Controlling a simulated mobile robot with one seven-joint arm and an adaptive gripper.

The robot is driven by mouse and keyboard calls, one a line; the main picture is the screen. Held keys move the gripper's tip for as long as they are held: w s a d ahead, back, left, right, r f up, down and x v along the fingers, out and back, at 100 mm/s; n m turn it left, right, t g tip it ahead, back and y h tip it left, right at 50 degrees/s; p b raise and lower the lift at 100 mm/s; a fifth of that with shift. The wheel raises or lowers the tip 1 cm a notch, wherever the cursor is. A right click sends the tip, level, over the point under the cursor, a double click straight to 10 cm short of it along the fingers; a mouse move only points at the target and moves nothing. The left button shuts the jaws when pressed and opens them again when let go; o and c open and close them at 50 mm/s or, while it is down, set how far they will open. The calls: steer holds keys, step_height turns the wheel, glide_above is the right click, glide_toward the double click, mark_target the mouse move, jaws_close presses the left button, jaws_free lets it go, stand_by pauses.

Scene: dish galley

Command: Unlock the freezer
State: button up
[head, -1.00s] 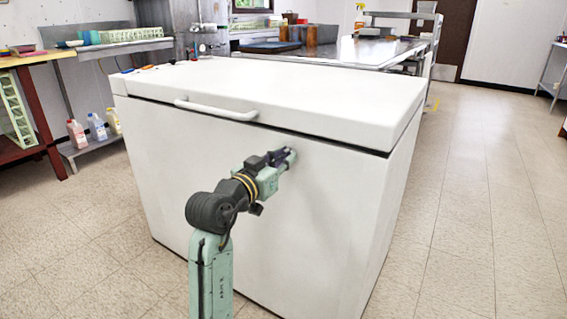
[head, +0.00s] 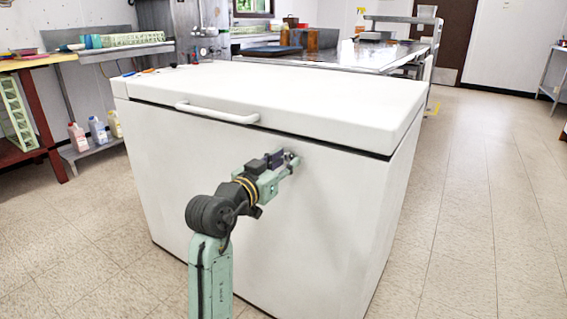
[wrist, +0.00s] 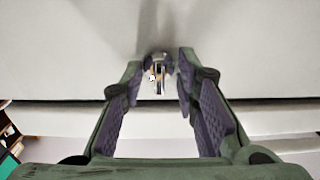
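The white chest freezer (head: 230,190) stands in front of me with its lid (head: 300,95) down. My gripper (head: 284,158) is at the freezer's front face, below the lid seam and right of the lid handle (head: 217,111). In the wrist view, the two fingers stand apart with a small metallic piece with an orange-brown patch (wrist: 158,74), apparently the lock or its key, between or just beyond their tips. I cannot tell whether the fingers touch it. In the head view my gripper largely hides that spot.
Small coloured items (head: 150,70) lie on the lid's back left corner. Shelves with bottles (head: 97,129) stand at the left, and a steel counter (head: 370,55) is behind the freezer. The tiled floor (head: 470,200) at the right is clear.

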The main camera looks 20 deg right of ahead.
steer(key=v, duration=1.2)
